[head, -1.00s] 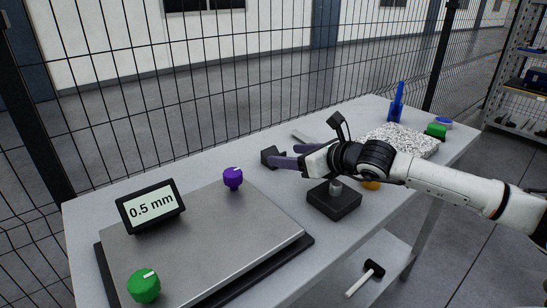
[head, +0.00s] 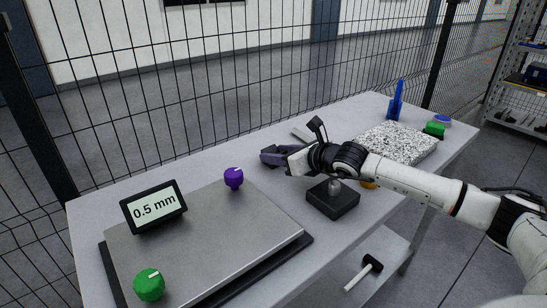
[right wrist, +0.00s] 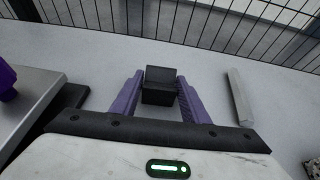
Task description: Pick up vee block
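The vee block, a small dark block (right wrist: 159,87), lies on the table between the two purple fingers of my right gripper (right wrist: 159,97) in the right wrist view. A gap shows between the block and the fingers, mainly on the right side, so the gripper is open around it. In the head view the right gripper (head: 277,154) reaches in from the right, and its fingers overlap the dark block (head: 269,155) and hide part of it. My left gripper is in neither view.
A black base with a post (head: 333,201) stands below my right wrist. A speckled slab (head: 398,143) lies at right. A grey bar (right wrist: 240,97) lies beside the gripper.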

